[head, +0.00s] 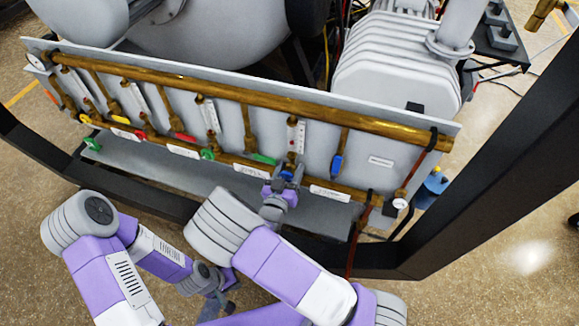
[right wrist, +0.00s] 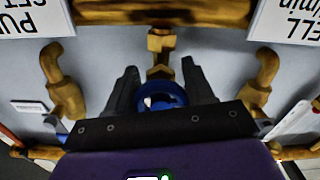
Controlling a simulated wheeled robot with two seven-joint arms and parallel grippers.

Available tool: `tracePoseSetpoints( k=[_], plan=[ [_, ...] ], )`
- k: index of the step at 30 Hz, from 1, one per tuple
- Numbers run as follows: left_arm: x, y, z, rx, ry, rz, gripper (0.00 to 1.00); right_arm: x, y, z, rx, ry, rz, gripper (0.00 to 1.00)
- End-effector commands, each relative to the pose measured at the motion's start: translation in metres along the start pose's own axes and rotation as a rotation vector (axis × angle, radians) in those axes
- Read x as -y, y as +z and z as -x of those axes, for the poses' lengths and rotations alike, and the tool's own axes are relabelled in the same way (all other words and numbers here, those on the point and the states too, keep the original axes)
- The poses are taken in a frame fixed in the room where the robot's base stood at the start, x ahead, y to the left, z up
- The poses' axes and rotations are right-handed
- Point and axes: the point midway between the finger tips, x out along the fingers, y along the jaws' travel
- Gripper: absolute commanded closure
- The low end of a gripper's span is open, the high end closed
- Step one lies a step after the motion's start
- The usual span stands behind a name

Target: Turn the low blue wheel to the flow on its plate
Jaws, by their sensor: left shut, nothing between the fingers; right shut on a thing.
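The low blue wheel (right wrist: 160,97) sits under a brass valve stem in the right wrist view, between the two dark fingers of my right gripper (right wrist: 160,85). In the head view the blue wheel (head: 287,175) is mostly hidden by my right gripper (head: 287,182), which is shut on it at the lower brass pipe. A glass flow tube (head: 296,134) with a scale stands above it; its reading is too small to tell. White plates flank the valve, one to the right (head: 330,193) and one to the left (head: 252,171). My left gripper (head: 222,300) is low, away from the panel, and shut with nothing held.
Other valves with green (head: 207,154), red (head: 184,137) and yellow (head: 120,119) handles line the panel (head: 225,120). A blue lever (head: 337,164) hangs to the right of the flow tube. A black frame beam (head: 470,160) slants along the right.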

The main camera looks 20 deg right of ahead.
Motion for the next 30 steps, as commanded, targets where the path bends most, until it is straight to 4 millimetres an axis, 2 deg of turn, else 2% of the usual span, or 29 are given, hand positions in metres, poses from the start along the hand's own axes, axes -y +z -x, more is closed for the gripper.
tracePoseSetpoints(
  k=[12, 28, 29, 30],
  plan=[
    [-0.0046, 0.0005, 0.0125, 0.0, 0.0, 0.0, 1.0, -0.0005, 0.0005, 0.0004, 0.002, -0.001, 0.189, 0.78],
    [-0.0049, 0.0006, 0.0132, 0.0, 0.0, 0.0, 1.0, -0.0005, 0.0014, 0.0005, 0.003, -0.001, 0.214, 0.78],
    [-0.0049, 0.0006, 0.0132, 0.0, 0.0, 0.0, 1.0, -0.0005, 0.0014, 0.0005, 0.003, -0.001, 0.214, 0.46],
    [-0.0049, 0.0006, 0.0132, 0.0, 0.0, 0.0, 1.0, -0.0005, 0.0014, 0.0005, 0.003, -0.001, 0.213, 0.4]
  ],
)
